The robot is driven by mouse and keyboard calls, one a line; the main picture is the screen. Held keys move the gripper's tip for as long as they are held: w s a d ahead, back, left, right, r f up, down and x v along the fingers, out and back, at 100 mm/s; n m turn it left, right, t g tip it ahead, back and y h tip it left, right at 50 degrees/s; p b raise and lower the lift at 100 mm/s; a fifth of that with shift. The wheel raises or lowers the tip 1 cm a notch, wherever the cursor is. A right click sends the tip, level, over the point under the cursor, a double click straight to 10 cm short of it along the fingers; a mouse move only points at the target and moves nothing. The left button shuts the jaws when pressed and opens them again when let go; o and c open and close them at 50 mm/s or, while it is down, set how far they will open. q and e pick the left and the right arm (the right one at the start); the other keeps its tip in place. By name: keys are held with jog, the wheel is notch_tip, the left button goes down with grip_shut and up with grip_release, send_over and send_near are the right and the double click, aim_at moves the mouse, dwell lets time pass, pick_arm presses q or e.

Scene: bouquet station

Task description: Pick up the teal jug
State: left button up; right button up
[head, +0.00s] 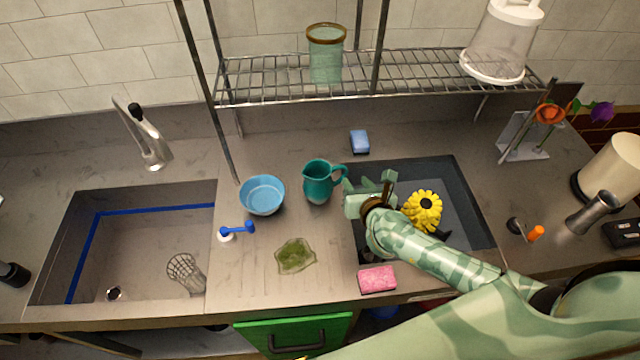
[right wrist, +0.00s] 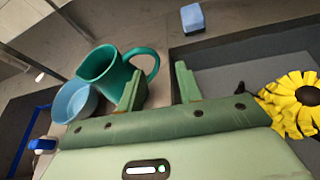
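The teal jug (head: 318,182) stands upright on the counter between the blue bowl and the dark right-hand basin, its handle toward the right. My right gripper (head: 370,182) is just right of the jug, over the basin's left edge. In the right wrist view the jug (right wrist: 112,72) is at the upper left, with its handle near the left finger. The right gripper (right wrist: 158,82) is open there, with nothing between its fingers. Whether the left finger touches the jug cannot be told. My left gripper is not in view.
A blue bowl (head: 262,195) stands left of the jug. A blue sponge (head: 359,142) lies behind, a pink sponge (head: 377,279) in front. A yellow flower (head: 423,210) is in the dark basin (head: 465,190). A wire shelf (head: 270,80) hangs above the back.

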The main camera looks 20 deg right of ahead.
aim_at(347, 173)
jog(key=x, duration=0.3)
jog(key=b+x, duration=0.1)
jog(key=x, duration=0.1)
jog(key=shift+w+a+f, duration=0.15)
jog(key=shift+a, duration=0.15)
jog(key=shift+c, duration=0.5)
grip_shut()
jog(key=shift+r, duration=0.2)
